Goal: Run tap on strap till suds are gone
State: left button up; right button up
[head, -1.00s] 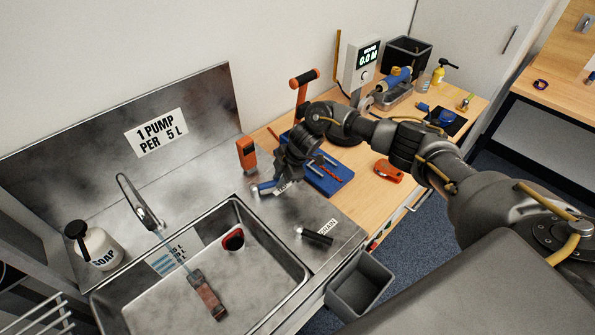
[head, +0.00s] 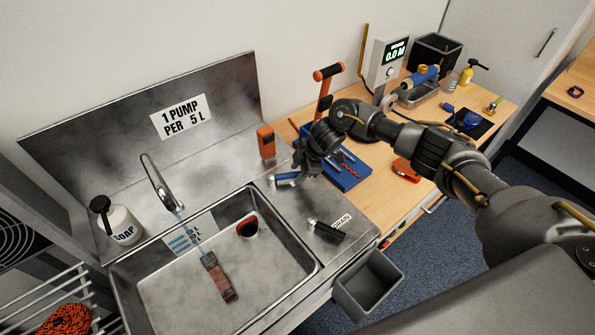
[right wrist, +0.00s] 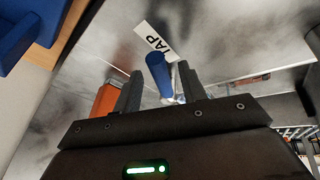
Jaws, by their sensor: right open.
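The strap (head: 218,280), a reddish-brown and grey strip, lies on the floor of the steel sink (head: 310,287). The tap spout (head: 158,185) arches over the sink's back edge, and a thin water stream falls from it toward the strap's upper end. I cannot make out suds on the strap at this size. The blue tap lever (head: 286,180) sits on the counter beside a TAP label (right wrist: 157,42). My right gripper (head: 299,170) is open at the lever. In the right wrist view the blue lever (right wrist: 160,72) shows between its fingers. My left gripper is out of view.
A soap pump bottle (head: 121,233) stands left of the sink. A black drain lever (head: 328,230) is right of the sink. An orange device (head: 266,143) and a blue tray (head: 345,178) are near my gripper.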

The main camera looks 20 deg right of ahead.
jog(key=b+v, duration=0.1)
jog(key=v, duration=0.9)
jog(key=shift+r+b, duration=0.35)
jog(key=shift+b, duration=0.05)
jog(key=shift+d, duration=0.1)
dwell(1.0)
